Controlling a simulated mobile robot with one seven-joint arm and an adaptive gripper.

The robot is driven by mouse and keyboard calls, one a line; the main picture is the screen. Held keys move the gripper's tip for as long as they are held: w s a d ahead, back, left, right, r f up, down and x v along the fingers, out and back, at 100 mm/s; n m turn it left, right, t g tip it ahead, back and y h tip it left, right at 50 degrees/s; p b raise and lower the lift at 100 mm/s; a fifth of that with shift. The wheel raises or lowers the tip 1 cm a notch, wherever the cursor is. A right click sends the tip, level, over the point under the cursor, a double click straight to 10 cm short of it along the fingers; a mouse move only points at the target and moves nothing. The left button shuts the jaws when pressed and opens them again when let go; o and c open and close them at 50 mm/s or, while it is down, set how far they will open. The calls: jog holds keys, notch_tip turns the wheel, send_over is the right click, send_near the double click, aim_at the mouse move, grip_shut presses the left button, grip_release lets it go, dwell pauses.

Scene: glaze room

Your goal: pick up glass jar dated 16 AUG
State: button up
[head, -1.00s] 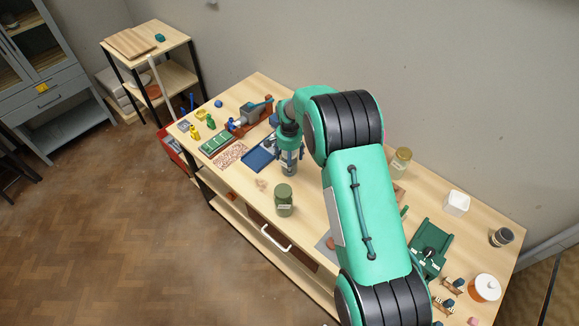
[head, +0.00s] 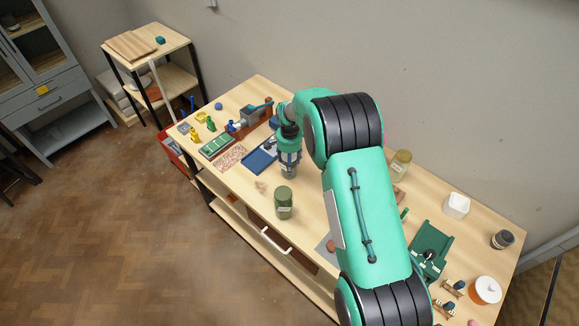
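My gripper (head: 289,168) points down over the middle of the workbench (head: 240,192), its fingers around a glass jar (head: 289,174). The fingers hide much of this jar, so I cannot tell whether they press on it or stand apart. A green-filled glass jar (head: 284,204) with a pale label stands upright nearer the front edge, apart from my gripper. Another glass jar (head: 400,165) with yellowish contents stands near the wall, right of my arm. The dates on the labels are too small to read, so I cannot tell which jar says 16 AUG.
A blue tray (head: 260,161) lies just left of my gripper. Further left are a green tray (head: 216,146) and small coloured items. A white container (head: 456,205), a dark jar (head: 502,239) and a green device (head: 430,247) stand at right. My arm hides part of the bench.

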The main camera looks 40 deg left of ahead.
jog(key=shift+r, duration=0.1)
jog(key=shift+r+b, duration=0.55)
jog(key=shift+r, duration=4.4)
